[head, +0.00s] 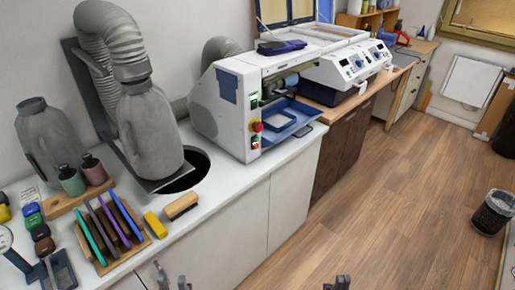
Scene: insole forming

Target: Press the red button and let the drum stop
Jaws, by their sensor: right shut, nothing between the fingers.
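The white grinding machine (224,108) stands on the white counter. The round red button (257,127) sticks out on its narrow front panel, between green-marked switches (254,103) above and below. The drum (286,83) seems to be the bluish-grey roller in the machine's opening; whether it turns cannot be told. My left gripper (172,279) is at the bottom edge, open and empty, in front of the counter. My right gripper (337,284) is at the bottom edge further right, shut and empty, over the floor. Both are well apart from the button.
A blue tray (290,114) sits below the drum. Left on the counter are a rack of coloured sheets (118,222), a yellow block (155,225), a brush (182,206) and a grey extraction hood (148,130). The wooden floor (390,200) at right is clear, with a bin (492,213).

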